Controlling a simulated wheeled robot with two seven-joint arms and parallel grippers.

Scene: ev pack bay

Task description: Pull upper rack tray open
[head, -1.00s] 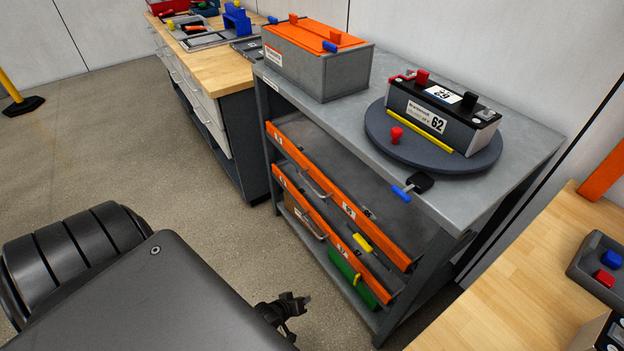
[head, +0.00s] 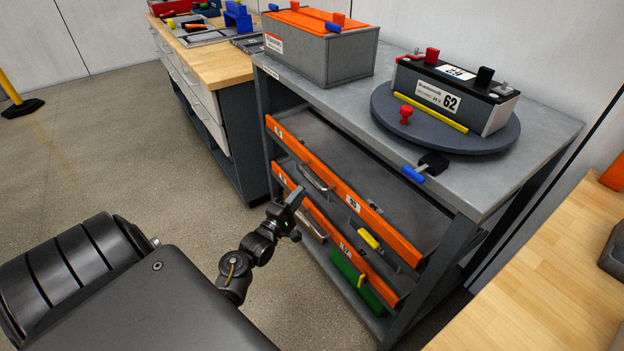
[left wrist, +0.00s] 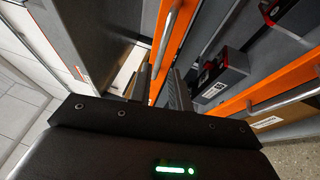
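The upper rack tray (head: 345,190) has an orange front and a metal bar handle (head: 314,180), and sits in the grey rack. The lower tray (head: 332,228) is below it, also with an orange front and handle. My left gripper (head: 294,203) is in front of the rack, near the handles. In the left wrist view its two dark fingers (left wrist: 158,88) are apart, with the upper tray's orange front (left wrist: 176,35) and its handle (left wrist: 164,45) showing beyond and between them. I cannot tell whether they touch. My right gripper is out of view.
A grey box with an orange lid (head: 320,52) and a battery (head: 452,92) on a round turntable (head: 445,138) stand on the rack top. A blue-handled tool (head: 425,168) is at its edge. A wooden bench (head: 540,290) is at right.

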